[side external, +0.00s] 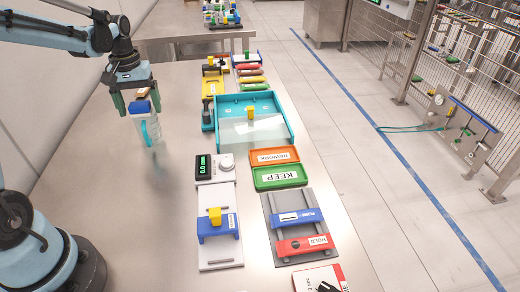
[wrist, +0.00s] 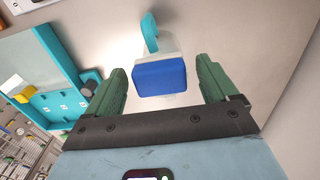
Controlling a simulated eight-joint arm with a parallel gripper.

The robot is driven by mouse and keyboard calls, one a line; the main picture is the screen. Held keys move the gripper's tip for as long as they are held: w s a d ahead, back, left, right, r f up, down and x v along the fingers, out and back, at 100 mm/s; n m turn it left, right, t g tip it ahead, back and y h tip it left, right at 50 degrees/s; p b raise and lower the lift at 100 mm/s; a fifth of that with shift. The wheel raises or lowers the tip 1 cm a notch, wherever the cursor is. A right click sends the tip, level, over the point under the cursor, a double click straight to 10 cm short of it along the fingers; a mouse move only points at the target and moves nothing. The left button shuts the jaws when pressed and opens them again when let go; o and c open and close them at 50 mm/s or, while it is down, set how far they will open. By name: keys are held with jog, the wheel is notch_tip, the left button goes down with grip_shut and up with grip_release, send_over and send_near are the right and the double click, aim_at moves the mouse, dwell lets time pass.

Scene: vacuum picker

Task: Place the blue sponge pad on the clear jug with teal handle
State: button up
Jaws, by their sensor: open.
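The blue sponge pad (side external: 139,107) sits on top of the clear jug (side external: 149,132), which stands upright on the steel table at the left. In the wrist view the blue pad (wrist: 160,79) lies between the two green fingers, with a visible gap on each side. The jug's teal handle (wrist: 149,32) sticks out beyond the pad. My gripper (side external: 141,103) is open around the pad and points down; it also shows in the wrist view (wrist: 162,82). The pad hides most of the jug in the wrist view.
A teal tray (side external: 284,107) stands to the right, with a scale (side external: 206,168), a green KEEP tray (side external: 280,177) and an orange REWORK tray (side external: 274,156) nearer. Blue and red slider fixtures are at the front. The table around the jug is clear.

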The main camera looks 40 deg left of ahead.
aim_at(139, 104)
jog(key=shift+r, duration=0.15)
notch_tip(139, 104, up, 11)
jog(key=s+d+f+m+t, duration=0.3)
jog(key=d+f+m, duration=0.1)
jog(key=d, duration=0.5)
jog(key=s+d+f+m+t, duration=0.3)
jog(key=d+m+t, duration=0.1)
jog(key=d, duration=0.6)
jog(key=shift+s+d+f+m, duration=0.3)
jog(key=shift+s+f+m, duration=0.05)
jog(key=shift+m, duration=0.15)
dwell(0.5)
